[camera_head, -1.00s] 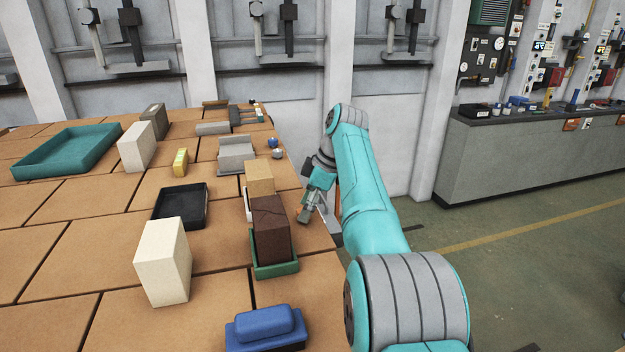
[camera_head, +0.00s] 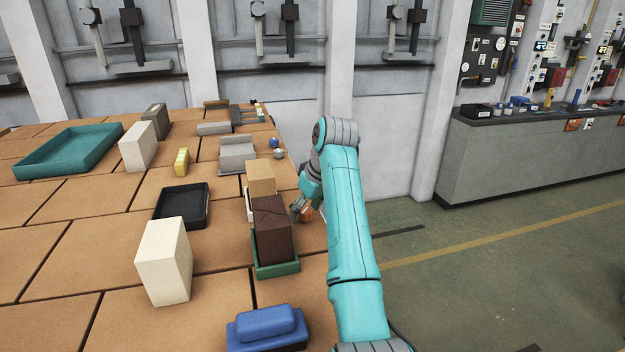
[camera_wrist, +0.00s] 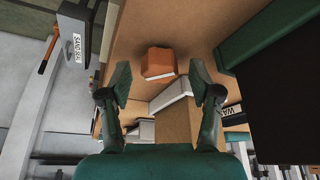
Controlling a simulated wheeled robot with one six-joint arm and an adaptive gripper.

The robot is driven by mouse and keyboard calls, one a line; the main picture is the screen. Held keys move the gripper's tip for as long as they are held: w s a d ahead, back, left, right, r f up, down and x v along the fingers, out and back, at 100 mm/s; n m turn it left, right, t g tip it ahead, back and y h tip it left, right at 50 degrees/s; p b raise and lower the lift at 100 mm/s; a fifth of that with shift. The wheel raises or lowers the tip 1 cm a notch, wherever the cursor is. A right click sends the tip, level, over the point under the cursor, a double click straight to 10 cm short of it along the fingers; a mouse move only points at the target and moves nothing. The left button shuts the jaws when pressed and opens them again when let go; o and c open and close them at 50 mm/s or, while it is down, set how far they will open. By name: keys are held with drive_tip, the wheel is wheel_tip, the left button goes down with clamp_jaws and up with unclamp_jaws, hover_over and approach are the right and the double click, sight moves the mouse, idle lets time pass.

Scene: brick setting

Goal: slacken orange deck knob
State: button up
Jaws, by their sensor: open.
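An orange block-like piece (camera_wrist: 160,62) shows in the wrist view beyond my fingertips, on the tan brick-like deck. I take it for the orange knob, though its shape does not make this certain. In the head view an orange patch (camera_head: 306,214) shows beside my gripper, right of the dark brown brick (camera_head: 271,228). My gripper (camera_wrist: 161,84) is open, with both fingers spread and nothing between them. The orange piece lies ahead of the gap, apart from both fingers. In the head view my gripper (camera_head: 298,207) is small and partly hidden by my wrist.
The brown brick stands in a green tray (camera_head: 278,270), with a tan block (camera_head: 261,178) behind it, close left of my gripper. A grey angled piece (camera_wrist: 172,95) lies near the orange piece. A blue lidded thing (camera_head: 266,328) sits at the front. The deck's right edge is close.

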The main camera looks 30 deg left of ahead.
drive_tip(key=m+t, duration=0.1)
drive_tip(key=m, duration=0.3)
drive_tip(key=shift+s+a, duration=0.1)
drive_tip(key=v, duration=1)
drive_tip(key=shift+s+r+h, duration=0.15)
drive_tip(key=shift+r+h, duration=0.15)
drive_tip(key=shift+r, duration=0.15)
drive_tip(key=shift+m+t, duration=0.4)
drive_tip(key=shift+m, duration=0.1)
drive_tip(key=x, duration=1.1)
drive_tip(key=shift+s, duration=0.25)
drive_tip(key=c, duration=1.1)
